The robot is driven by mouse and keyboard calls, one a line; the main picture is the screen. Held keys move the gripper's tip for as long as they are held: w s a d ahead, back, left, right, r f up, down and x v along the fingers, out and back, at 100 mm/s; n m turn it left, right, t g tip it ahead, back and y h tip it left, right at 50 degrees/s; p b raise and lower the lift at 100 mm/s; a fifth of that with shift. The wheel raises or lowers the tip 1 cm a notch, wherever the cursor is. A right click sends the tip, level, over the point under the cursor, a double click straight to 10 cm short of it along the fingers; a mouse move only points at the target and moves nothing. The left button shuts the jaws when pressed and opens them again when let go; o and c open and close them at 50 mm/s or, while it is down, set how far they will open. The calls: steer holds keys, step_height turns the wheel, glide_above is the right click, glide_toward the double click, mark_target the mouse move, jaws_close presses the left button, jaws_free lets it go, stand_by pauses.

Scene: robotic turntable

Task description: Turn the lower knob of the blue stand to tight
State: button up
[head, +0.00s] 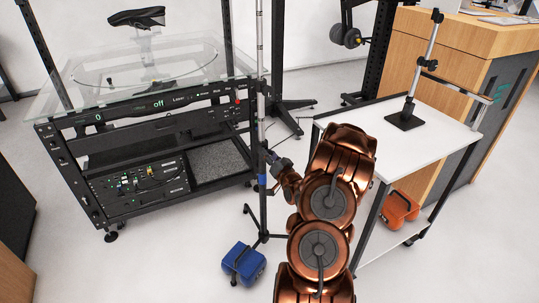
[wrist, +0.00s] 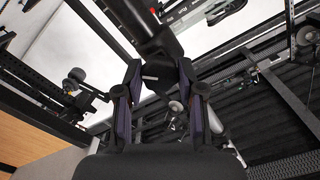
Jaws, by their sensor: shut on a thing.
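The blue stand (head: 262,207) is an upright pole on splayed dark legs, with a blue band low on its shaft. It stands between the black turntable rack and the white table. My gripper (head: 272,160) reaches the pole from the right, just above the blue band. In the wrist view my gripper (wrist: 160,82) has its two fingers closed on either side of a dark, angular knob (wrist: 158,74), which looks like the lower knob. In the head view the knob is too small to make out. Its tightness cannot be told.
The black rack (head: 150,110) with a glass top (head: 100,85) stands close on the left. A white table (head: 440,140) with a small stand (head: 405,120) is on the right. A blue bag (head: 243,263) lies on the floor by the stand's legs.

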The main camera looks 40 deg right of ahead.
steer(key=shift+m, duration=4.6)
steer(key=o, duration=1.2)
steer(key=shift+c, duration=0.2)
steer(key=shift+s, duration=0.15)
steer(key=v, duration=1.1)
steer(key=shift+s+a, duration=0.15)
steer(key=shift+s, duration=0.2)
